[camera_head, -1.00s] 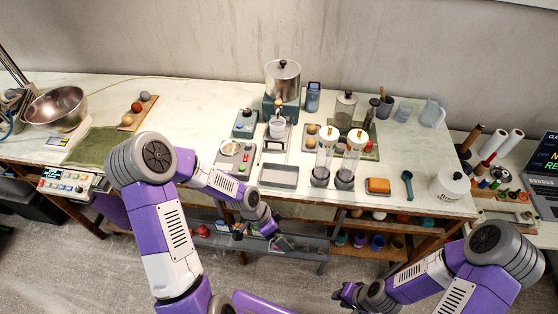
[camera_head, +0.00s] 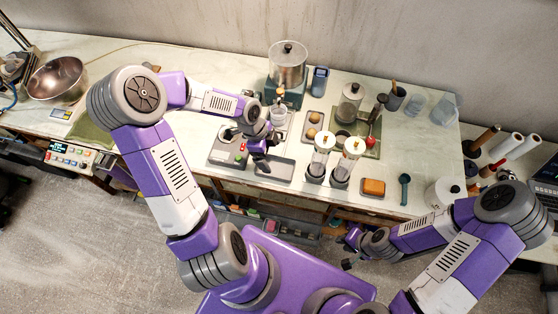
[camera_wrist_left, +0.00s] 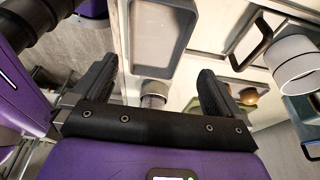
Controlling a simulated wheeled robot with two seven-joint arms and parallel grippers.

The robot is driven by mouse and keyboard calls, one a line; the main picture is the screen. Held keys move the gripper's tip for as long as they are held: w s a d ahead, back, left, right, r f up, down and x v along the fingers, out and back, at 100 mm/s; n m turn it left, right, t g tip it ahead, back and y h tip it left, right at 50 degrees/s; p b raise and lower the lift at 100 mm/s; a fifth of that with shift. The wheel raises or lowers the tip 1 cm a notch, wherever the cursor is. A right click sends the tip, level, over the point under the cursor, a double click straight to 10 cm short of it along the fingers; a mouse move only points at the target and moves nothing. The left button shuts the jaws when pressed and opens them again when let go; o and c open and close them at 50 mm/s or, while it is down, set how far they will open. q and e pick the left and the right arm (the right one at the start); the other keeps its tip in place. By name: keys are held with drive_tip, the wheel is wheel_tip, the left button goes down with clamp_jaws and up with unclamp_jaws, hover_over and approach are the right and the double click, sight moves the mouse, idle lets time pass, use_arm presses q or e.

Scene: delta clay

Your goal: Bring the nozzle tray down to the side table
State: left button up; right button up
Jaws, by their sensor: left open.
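A shallow grey tray (camera_head: 277,170) lies on the bench near its front edge. It looks empty, and I cannot tell whether it is the nozzle tray. My left gripper (camera_head: 261,158) is just above the bench beside the tray and partly covers it. In the left wrist view the tray (camera_wrist_left: 162,35) shows beyond the open, empty fingers (camera_wrist_left: 155,78). My right gripper (camera_head: 350,256) is in front of the bench, small and dark; its fingers are unclear. A lower side surface (camera_head: 470,131), likely the side table, is at the right, partly hidden by my right arm.
Two clear cylinders (camera_head: 318,160) stand right of the tray, with an orange block (camera_head: 373,187) and a white jar (camera_head: 444,192) further right. A boiler-like machine (camera_head: 288,65) stands behind. White rolls (camera_head: 502,146) crowd the side surface.

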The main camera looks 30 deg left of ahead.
sight(277, 170)
use_arm(q)
drive_tip(key=x, duration=0.3)
drive_tip(key=b+x, duration=0.1)
drive_tip(key=x, duration=0.1)
drive_tip(key=shift+s+a, duration=0.15)
drive_tip(key=shift+s, duration=0.25)
drive_tip(key=shift+w+d+f, duration=0.1)
drive_tip(key=shift+d+f, duration=0.1)
drive_tip(key=shift+f, duration=0.35)
drive_tip(key=c, duration=0.9)
